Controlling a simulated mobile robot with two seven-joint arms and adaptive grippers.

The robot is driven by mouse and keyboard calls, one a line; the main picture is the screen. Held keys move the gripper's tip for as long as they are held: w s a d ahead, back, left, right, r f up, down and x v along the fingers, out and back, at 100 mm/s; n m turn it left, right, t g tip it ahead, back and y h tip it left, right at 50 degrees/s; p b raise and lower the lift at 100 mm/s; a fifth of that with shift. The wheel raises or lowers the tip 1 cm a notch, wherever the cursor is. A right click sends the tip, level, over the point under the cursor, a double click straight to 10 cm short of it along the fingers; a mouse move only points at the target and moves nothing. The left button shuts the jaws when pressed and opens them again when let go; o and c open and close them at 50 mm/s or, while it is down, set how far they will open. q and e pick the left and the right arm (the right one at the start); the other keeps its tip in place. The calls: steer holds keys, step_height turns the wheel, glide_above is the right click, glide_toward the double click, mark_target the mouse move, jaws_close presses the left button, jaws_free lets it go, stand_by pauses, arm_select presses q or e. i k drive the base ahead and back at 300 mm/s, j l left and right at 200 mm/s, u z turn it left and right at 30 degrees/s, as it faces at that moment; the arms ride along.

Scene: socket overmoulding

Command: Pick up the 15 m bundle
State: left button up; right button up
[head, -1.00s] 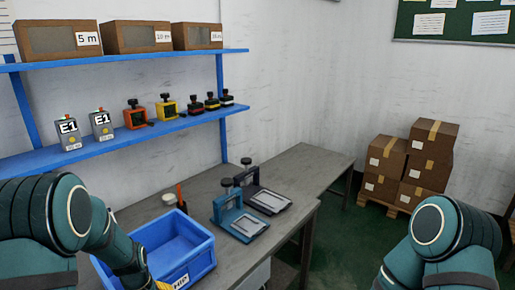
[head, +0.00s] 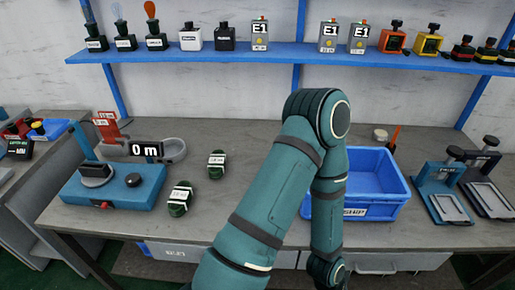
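Two dark green wound bundles with white labels lie on the grey worktop in the head view. One bundle (head: 217,165) is farther back, and the other bundle (head: 180,198) is nearer the front edge. Their label print is too small to read, so I cannot tell which is the 15 m one. My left arm rises in the middle of the view and bends down to the front of the bench, right of both bundles. Its wrist reaches the lower edge and its gripper fingers are not visible. My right gripper is out of view. Nothing visible touches either bundle.
A blue measuring device (head: 115,186) reading 0 m stands left of the bundles. A blue shelf (head: 270,59) runs above. Worktop around the bundles is clear.

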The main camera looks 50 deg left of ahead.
mark_target(217, 163)
steer(key=u, duration=2.15)
steer(key=z, duration=0.55)
steer(key=j+z, duration=0.15)
steer(key=z, duration=0.3)
steer(key=j+z, duration=0.2)
steer(key=z, duration=0.25)
steer(key=j+z, duration=0.2)
steer(key=z, duration=0.2)
steer(key=k+j+z, duration=0.2)
steer(key=j+z, duration=0.2)
steer(key=j, duration=0.2)
steer(key=k+j+z, duration=0.1)
steer(key=j+z, duration=0.15)
steer(key=k+j, duration=0.15)
steer(key=j, duration=0.15)
steer(key=k+j, duration=0.15)
steer(key=j, duration=0.15)
steer(key=k+j+z, duration=0.1)
steer(key=j, duration=0.25)
steer(key=k, duration=0.05)
